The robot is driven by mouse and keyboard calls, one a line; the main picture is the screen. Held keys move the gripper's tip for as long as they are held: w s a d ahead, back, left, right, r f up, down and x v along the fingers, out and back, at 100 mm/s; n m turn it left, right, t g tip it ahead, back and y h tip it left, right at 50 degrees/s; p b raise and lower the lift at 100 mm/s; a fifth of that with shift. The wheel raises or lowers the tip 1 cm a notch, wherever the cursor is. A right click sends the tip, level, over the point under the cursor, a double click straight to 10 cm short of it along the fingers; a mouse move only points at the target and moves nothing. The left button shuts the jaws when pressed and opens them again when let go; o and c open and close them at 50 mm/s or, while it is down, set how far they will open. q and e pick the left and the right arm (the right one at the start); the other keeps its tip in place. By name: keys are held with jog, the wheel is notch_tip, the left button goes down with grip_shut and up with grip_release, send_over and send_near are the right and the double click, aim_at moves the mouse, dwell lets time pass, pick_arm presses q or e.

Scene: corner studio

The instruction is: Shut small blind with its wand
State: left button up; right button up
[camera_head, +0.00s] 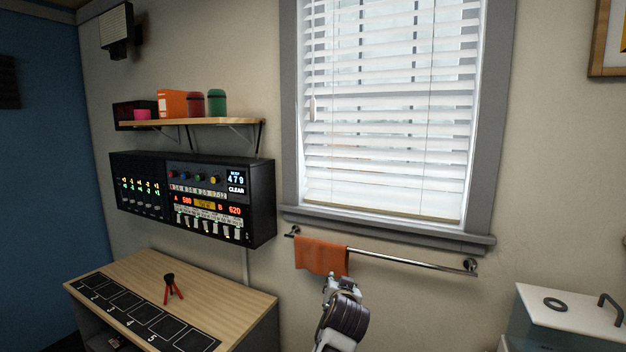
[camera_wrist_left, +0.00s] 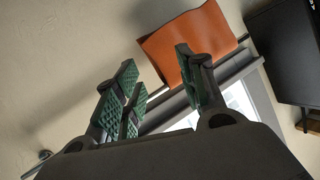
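The white blind (camera_head: 390,110) hangs in the grey-framed window in the head view. Its slats have gaps between them, and the outside shows through. A thin pale wand (camera_head: 312,107) seems to hang at the blind's left side, its lower end above the sill. My left gripper (camera_head: 331,281) is below the window, in front of the wall by the orange towel, well below the wand. In the left wrist view, the left gripper's green-padded fingers (camera_wrist_left: 160,86) are spread apart with nothing between them. My right gripper is not in view.
An orange towel (camera_head: 320,256) hangs on a metal rail (camera_head: 412,259) under the sill (camera_head: 385,230). The black control panel (camera_head: 194,196) and a shelf (camera_head: 190,122) are on the wall to the left. A wooden-topped desk (camera_head: 222,292) stands below them. A white-topped unit (camera_head: 575,312) is at right.

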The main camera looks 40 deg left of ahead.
pick_arm(q)
jog(key=w+a+r+n+y, duration=0.1)
jog(key=a+r+n+y, duration=0.1)
jog(key=r, duration=1.2)
jog(key=w+a+r+n+y, duration=0.1)
jog(key=r+y, duration=0.4)
jog(key=r, duration=1)
jog(key=w+a+r+n+y, duration=0.1)
jog(key=a+r+n+y, duration=0.2)
jog(key=r, duration=1.1)
jog(key=shift+w+a+r+n+t+y, duration=0.15)
jog(key=shift+a+r+n+t+y, duration=0.25)
jog(key=shift+n, duration=0.5)
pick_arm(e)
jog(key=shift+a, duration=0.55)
